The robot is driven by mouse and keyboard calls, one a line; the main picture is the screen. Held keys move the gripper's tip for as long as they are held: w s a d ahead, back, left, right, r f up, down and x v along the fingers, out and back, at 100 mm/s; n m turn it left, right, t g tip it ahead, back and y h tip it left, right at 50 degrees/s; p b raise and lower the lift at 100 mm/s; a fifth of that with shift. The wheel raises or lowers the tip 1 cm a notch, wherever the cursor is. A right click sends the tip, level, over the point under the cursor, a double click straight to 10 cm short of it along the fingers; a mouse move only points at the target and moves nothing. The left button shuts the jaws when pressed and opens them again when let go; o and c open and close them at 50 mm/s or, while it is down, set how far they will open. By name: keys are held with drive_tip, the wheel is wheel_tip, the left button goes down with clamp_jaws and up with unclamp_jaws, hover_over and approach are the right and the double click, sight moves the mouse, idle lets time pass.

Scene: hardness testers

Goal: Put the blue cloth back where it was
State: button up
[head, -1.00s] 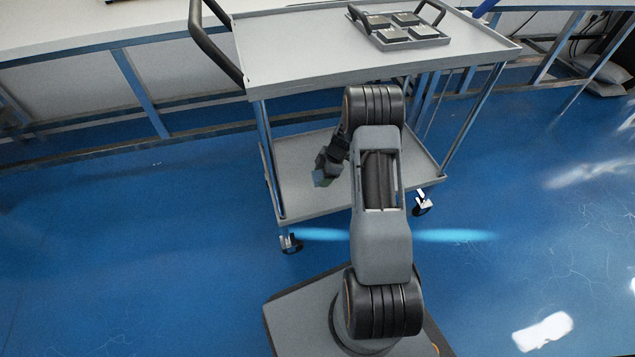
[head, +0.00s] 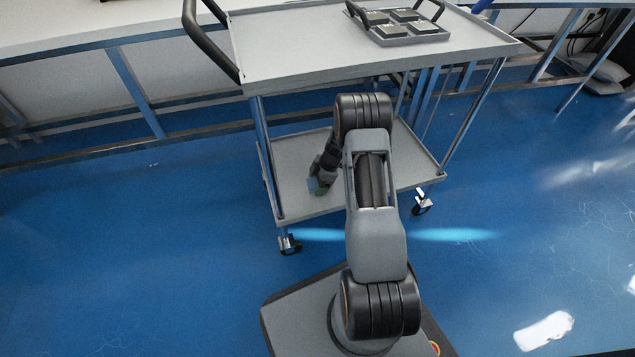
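My gripper (head: 319,186) is low over the left part of the trolley's lower shelf (head: 295,156), pointing down. A small dull blue-green patch shows at its fingertips. It is too small to tell whether this is the blue cloth or part of the gripper, or whether the fingers are open or shut. I cannot make out the blue cloth for certain anywhere. A small bright blue thing (head: 482,6) shows at the top edge by the trolley's far right side, cut off by the frame.
The trolley's upper shelf (head: 300,45) overhangs the lower one, with posts at its corners and a black handle (head: 210,40) at left. A tray with several blocks (head: 405,40) stands on top. A long bench (head: 80,27) runs behind. The blue floor at left is clear.

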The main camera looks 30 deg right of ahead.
drive_tip(key=shift+o, duration=0.5)
drive_tip(key=shift+r+p, duration=0.3)
drive_tip(key=shift+p, duration=0.05)
drive_tip(key=p+v, duration=0.2)
drive_tip(key=v, duration=0.3)
drive_tip(key=d, duration=0.4)
drive_tip(key=s+d+p, duration=0.1)
drive_tip(key=d, duration=0.2)
drive_tip(key=s+d+p, duration=0.1)
drive_tip(key=d, duration=0.3)
drive_tip(key=shift+s+d+f, duration=0.2)
drive_tip(key=shift+s+d, duration=0.05)
drive_tip(key=shift+d, duration=0.1)
